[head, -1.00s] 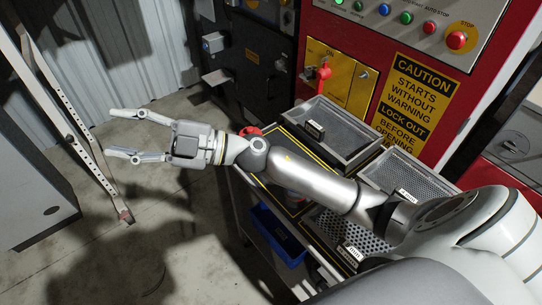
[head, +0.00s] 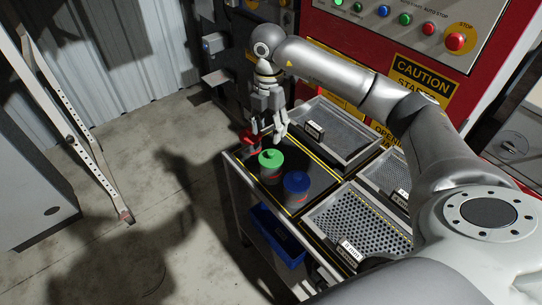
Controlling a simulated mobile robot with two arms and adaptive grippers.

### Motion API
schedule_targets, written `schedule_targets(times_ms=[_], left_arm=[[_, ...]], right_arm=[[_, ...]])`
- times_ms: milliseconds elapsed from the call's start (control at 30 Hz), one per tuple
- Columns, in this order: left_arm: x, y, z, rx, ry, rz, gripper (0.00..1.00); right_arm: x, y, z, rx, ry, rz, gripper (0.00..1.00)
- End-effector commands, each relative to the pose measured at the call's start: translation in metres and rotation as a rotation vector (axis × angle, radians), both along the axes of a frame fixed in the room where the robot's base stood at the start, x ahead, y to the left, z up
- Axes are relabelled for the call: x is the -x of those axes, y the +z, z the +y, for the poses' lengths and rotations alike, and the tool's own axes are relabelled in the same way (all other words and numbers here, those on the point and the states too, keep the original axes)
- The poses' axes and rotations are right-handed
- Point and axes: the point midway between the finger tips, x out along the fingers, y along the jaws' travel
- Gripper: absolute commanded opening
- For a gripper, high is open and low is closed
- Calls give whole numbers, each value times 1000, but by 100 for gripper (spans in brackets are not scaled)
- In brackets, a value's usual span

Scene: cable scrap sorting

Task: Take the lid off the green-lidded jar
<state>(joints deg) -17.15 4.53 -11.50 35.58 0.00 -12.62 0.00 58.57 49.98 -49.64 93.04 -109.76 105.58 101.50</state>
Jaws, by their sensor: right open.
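The green-lidded jar (head: 270,174) stands upright on the black, yellow-edged area of the bench, at its left part. Its green lid (head: 271,158) is on top, with a small knob. A blue-lidded jar (head: 296,190) stands just right of and nearer than it. My right gripper (head: 270,140) points down, just behind and above the green lid. Its fingers are open and look empty; whether a finger touches the lid cannot be told. My left gripper is not in view.
Grey trays lie on the bench: one behind right (head: 347,152), and a perforated one in front (head: 338,243). A red object (head: 248,143) sits at the bench's left back edge, close to my gripper. A blue bin (head: 277,236) is below. A red control panel stands behind.

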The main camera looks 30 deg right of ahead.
Motion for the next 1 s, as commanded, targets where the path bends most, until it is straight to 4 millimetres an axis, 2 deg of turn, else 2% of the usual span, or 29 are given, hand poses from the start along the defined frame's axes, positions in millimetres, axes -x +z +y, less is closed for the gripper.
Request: schedule_targets(times_ms=[100,367,533,700,967,1000], left_arm=[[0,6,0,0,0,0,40],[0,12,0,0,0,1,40],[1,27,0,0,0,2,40],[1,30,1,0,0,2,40],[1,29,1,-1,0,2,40],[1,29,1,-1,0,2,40]], right_arm=[[1,-20,0,-2,1,6,45],[1,-42,0,-4,4,4,45],[2,-65,-5,-4,4,5,45],[1,-86,-5,-5,5,2,45],[0,-90,-5,-4,5,0,45],[0,-90,-5,-4,5,0,42]])
